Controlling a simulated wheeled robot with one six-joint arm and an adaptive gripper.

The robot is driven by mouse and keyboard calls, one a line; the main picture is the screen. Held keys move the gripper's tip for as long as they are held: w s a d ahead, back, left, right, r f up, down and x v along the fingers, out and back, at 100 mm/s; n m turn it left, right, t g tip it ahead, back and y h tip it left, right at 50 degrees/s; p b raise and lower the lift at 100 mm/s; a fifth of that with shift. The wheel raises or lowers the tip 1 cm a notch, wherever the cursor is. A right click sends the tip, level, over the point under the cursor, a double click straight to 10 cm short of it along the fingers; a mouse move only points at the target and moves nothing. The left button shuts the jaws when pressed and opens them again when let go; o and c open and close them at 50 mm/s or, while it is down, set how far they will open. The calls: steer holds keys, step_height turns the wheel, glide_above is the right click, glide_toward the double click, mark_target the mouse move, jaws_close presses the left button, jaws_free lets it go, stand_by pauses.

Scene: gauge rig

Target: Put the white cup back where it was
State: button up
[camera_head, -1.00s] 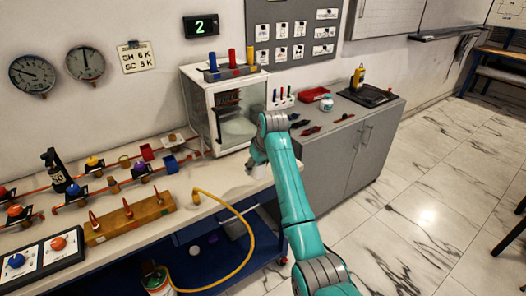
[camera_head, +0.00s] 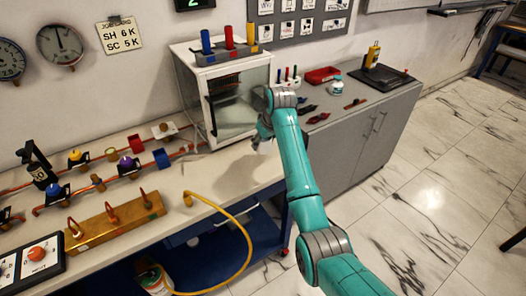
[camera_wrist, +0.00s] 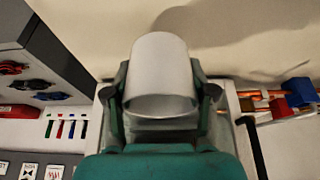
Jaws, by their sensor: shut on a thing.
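The white cup (camera_wrist: 160,75) fills the middle of the wrist view, between the two fingers of my gripper (camera_wrist: 161,90). The fingers are shut on its sides. In the head view my gripper (camera_head: 261,137) is at the right end of the pale workbench (camera_head: 225,172), in front of the glass-fronted white cabinet (camera_head: 198,100). A shadow lies on the bare bench top in both views, and the cup looks held above the bench.
Copper pipes with valves, a red block (camera_head: 135,144) and a blue block (camera_head: 161,158) are left of the cabinet. A brass block (camera_head: 115,220) and yellow hose (camera_head: 235,220) are nearer. A grey counter (camera_head: 372,112) stands right. The bench before the cabinet is clear.

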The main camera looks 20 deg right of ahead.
mark_target(263, 151)
steer(key=shift+f, duration=2.2)
steer(key=shift+f, duration=0.1)
steer(key=o, duration=1.2)
steer(key=shift+c, duration=0.2)
steer(key=v, duration=1.2)
steer(key=shift+s, duration=0.1)
